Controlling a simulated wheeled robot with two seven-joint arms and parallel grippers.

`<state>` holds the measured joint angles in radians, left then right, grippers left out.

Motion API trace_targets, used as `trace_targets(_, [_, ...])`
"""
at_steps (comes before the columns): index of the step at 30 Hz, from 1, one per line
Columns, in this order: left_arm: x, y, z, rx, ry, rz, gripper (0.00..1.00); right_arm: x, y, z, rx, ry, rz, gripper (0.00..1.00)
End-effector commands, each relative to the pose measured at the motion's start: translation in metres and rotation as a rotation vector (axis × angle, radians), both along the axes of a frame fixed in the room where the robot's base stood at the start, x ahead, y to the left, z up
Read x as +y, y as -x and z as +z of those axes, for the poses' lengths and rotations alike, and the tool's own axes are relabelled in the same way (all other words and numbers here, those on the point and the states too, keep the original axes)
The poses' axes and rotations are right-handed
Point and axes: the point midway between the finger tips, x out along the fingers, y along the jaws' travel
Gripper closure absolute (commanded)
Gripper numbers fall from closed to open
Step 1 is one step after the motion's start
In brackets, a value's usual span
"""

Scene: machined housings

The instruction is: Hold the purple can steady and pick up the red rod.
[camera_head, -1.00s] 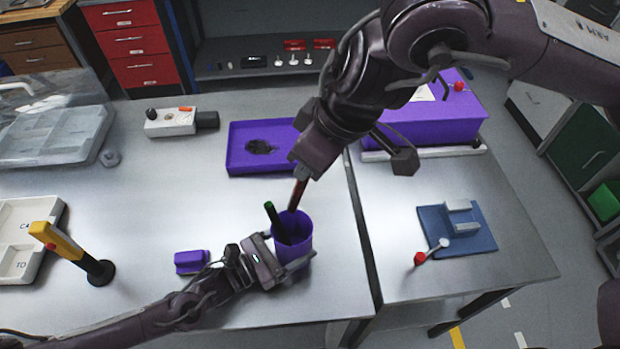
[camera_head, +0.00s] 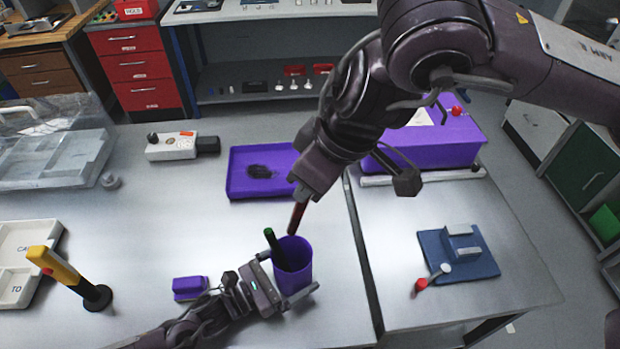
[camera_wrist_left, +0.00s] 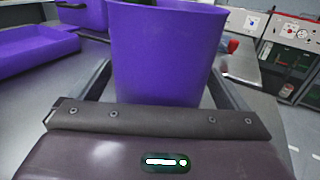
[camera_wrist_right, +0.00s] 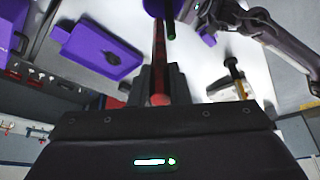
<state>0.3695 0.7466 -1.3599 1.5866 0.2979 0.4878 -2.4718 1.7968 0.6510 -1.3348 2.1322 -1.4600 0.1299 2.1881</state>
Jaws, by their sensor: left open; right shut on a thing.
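The purple can (camera_head: 293,274) stands upright on the table, with a green rod (camera_head: 272,243) leaning out of it. My left gripper (camera_head: 292,296) is open, with its fingers either side of the can; the can (camera_wrist_left: 165,55) fills the space between them in the left wrist view. My right gripper (camera_head: 303,196) is shut on the upper part of the red rod (camera_head: 297,219), above the can. The rod's lower end is at the can's rim; I cannot tell if it is inside. The red rod (camera_wrist_right: 159,65) also shows between the fingers in the right wrist view.
A purple tray (camera_head: 235,190) lies behind the can, and a small purple block (camera_head: 190,287) to its left. A yellow-handled tool (camera_head: 60,270) stands far left. A blue plate (camera_head: 475,265) and a purple box (camera_head: 440,150) are on the right table.

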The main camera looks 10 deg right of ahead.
Motion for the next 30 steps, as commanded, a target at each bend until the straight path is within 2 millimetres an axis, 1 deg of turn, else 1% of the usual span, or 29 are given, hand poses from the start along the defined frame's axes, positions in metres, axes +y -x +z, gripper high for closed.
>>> trace_targets(5, [0.025, 0.012, -0.001, 0.002, -0.004, 0.001, 0.03, 0.000, 0.000, 0.000, -0.001, -0.001, 0.000, 1.00])
trace_targets(12, [0.071, 0.036, -0.002, 0.003, -0.005, 0.002, 0.03, 0.000, 0.000, 0.000, -0.001, -0.001, 0.000, 1.00])
trace_targets(16, [0.089, 0.046, -0.001, 0.003, -0.003, 0.001, 0.03, 0.000, 0.000, 0.000, -0.001, -0.001, 0.000, 1.00])
trace_targets(21, [0.102, 0.052, 0.000, 0.000, -0.001, 0.001, 0.03, 0.000, 0.000, 0.000, -0.001, -0.001, 0.000, 1.00])
trace_targets(30, [0.104, 0.054, 0.000, 0.000, 0.000, 0.000, 0.03, 0.000, 0.000, 0.000, -0.001, -0.001, 0.000, 1.00])
